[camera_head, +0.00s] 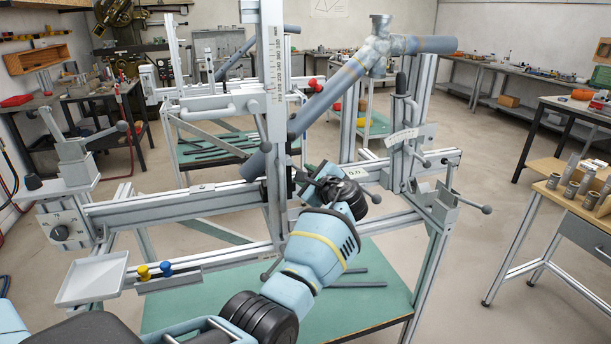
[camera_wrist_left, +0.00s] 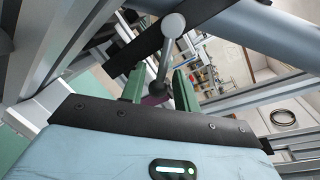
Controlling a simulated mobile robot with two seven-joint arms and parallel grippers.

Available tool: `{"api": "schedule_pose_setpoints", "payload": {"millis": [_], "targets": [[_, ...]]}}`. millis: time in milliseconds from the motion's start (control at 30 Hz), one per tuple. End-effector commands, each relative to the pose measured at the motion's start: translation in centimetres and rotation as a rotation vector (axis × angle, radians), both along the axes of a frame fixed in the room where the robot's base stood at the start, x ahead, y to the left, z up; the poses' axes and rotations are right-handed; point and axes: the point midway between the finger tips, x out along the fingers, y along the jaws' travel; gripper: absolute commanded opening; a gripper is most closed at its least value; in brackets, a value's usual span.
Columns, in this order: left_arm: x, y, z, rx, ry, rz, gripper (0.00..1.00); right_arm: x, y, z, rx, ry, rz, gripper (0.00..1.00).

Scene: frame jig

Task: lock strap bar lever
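A metal lever with a round grey ball end (camera_wrist_left: 173,25) shows in the left wrist view. Its rod runs down to a dark pivot between my left gripper's green fingers (camera_wrist_left: 159,88). The fingers stand apart, with a gap beside the rod; I cannot tell whether either touches it. A dark flat bar (camera_wrist_left: 130,55) crosses behind the lever. In the head view, my left gripper (camera_head: 312,180) is at the frame jig beside the scaled upright (camera_head: 275,90), below the slanted grey tube (camera_head: 330,92). Its fingertips are small and partly hidden there. My right gripper is not in view.
The jig's lower rail (camera_head: 185,205) runs left and right of my left gripper. Another ball-ended lever (camera_head: 470,203) is at the right post. A white tray (camera_head: 93,278) hangs at the left. A bench with metal cylinders (camera_head: 572,190) stands at the right.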

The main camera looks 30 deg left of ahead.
Motion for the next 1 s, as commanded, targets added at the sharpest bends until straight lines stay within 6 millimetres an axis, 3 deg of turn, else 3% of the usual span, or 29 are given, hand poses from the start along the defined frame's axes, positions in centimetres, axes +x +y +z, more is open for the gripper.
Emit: {"api": "schedule_pose_setpoints", "payload": {"millis": [233,700,1000], "targets": [[-0.4,-0.7,0.4,0.0,-0.004,0.0,0.31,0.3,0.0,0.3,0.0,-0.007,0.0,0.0],[-3.5,-6.2,1.3,0.0,-0.001,-0.001,0.31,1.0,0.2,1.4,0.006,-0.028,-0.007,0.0],[-3.8,-6.7,1.3,0.001,0.0,-0.001,0.31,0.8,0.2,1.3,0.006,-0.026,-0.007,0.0]]}}
